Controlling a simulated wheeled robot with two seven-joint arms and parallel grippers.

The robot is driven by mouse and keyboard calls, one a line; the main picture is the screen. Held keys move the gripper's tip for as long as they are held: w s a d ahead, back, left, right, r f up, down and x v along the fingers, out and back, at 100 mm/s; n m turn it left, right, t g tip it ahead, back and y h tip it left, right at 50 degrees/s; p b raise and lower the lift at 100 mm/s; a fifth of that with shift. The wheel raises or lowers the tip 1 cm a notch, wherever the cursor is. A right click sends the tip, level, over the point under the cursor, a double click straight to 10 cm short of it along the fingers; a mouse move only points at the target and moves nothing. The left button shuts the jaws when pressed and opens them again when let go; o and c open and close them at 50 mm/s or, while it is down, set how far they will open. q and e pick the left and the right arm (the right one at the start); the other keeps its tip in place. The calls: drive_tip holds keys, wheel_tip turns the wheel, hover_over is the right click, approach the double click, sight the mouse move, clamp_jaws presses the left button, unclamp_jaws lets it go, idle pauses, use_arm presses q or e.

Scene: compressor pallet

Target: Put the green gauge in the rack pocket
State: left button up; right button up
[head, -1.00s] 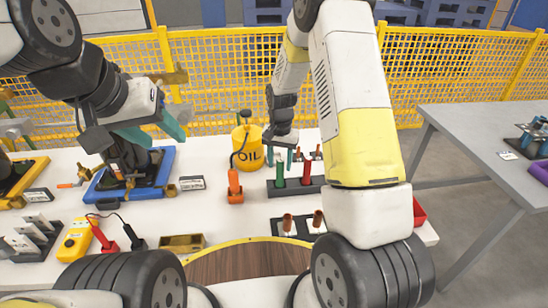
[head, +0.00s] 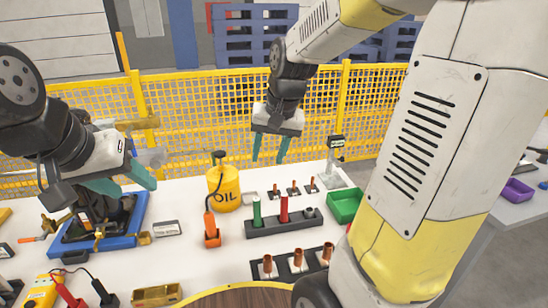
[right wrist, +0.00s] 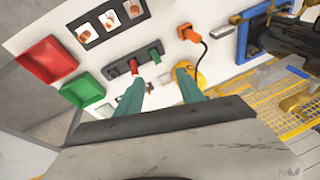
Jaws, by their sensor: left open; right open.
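The green gauge (head: 257,212) stands upright at the left end of a dark rack (head: 268,232), beside a red gauge (head: 284,210). In the right wrist view, the green gauge (right wrist: 155,57) and the red gauge (right wrist: 133,66) show in the rack (right wrist: 119,70). My right gripper (head: 268,160) is open and empty, raised behind the rack and apart from the gauges. Its two teal fingers also show in the right wrist view (right wrist: 160,82). My left gripper (head: 124,190) is open and empty above the blue tray on the left.
Copper pieces stand in front and behind. A green bin (head: 345,204) is to the right. The blue tray (head: 140,213) holds a dark part.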

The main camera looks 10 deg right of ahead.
drive_tip(key=s+r+n+t, duration=0.1)
drive_tip(key=s+r, duration=0.1)
drive_tip(key=s, duration=0.5)
drive_tip(key=s+r+n+t, duration=0.1)
drive_tip(key=s+r+t, duration=0.1)
drive_tip(key=s, duration=0.5)
drive_tip(key=shift+d+r+n+y, duration=0.3)
drive_tip(key=shift+r, duration=0.5)
